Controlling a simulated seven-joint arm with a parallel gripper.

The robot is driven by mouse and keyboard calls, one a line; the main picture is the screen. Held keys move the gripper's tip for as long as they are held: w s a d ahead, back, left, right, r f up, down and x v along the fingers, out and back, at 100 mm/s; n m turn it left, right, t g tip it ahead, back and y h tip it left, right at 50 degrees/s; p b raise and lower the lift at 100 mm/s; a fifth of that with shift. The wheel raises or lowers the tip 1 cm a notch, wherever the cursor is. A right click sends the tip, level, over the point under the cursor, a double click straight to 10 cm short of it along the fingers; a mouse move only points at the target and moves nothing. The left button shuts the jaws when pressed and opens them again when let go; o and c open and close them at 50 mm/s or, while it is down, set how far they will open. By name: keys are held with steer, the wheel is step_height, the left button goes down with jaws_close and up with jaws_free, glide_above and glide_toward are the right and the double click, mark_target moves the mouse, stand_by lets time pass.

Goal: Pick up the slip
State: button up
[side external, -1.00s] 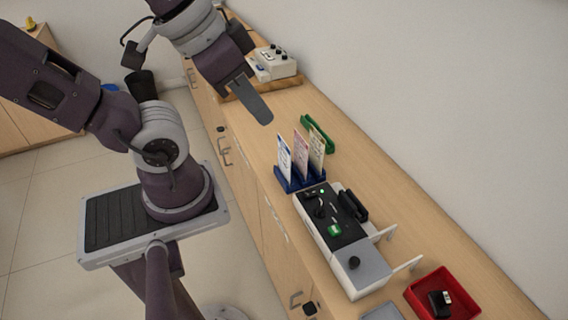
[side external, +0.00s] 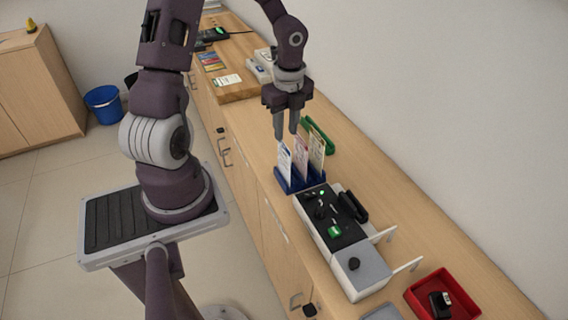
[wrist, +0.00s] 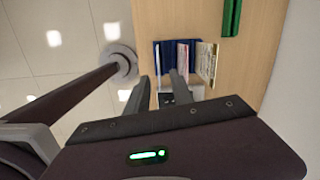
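Three upright slips stand in a blue rack (side external: 287,186) on the counter. One is white with blue (side external: 284,161), one pink (side external: 300,156) and one cream (side external: 317,150). In the wrist view, the pink slip (wrist: 183,54) and cream slip (wrist: 207,60) show, with the blue rack (wrist: 160,46) around them. My gripper (side external: 286,134) points down just above the rack, nearest the white-blue slip. Its two fingers are apart with nothing visibly held, also in the wrist view (wrist: 159,80). Whether a finger touches a slip I cannot tell.
A green long item (side external: 318,134) lies behind the rack. A black-topped white device (side external: 333,222) stands just in front. A red tray (side external: 415,289) with a black object is farther right. A wooden board (side external: 238,92) with cards and a white device is at the back.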

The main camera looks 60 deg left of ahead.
mark_target(284, 158)
steer(key=shift+m+h, duration=0.5)
steer(key=shift+m, duration=0.4)
steer(key=f, duration=1.1)
steer(key=shift+s+a, duration=0.1)
steer(key=shift+a, duration=0.15)
steer(key=shift+r, duration=0.1)
jaws_close()
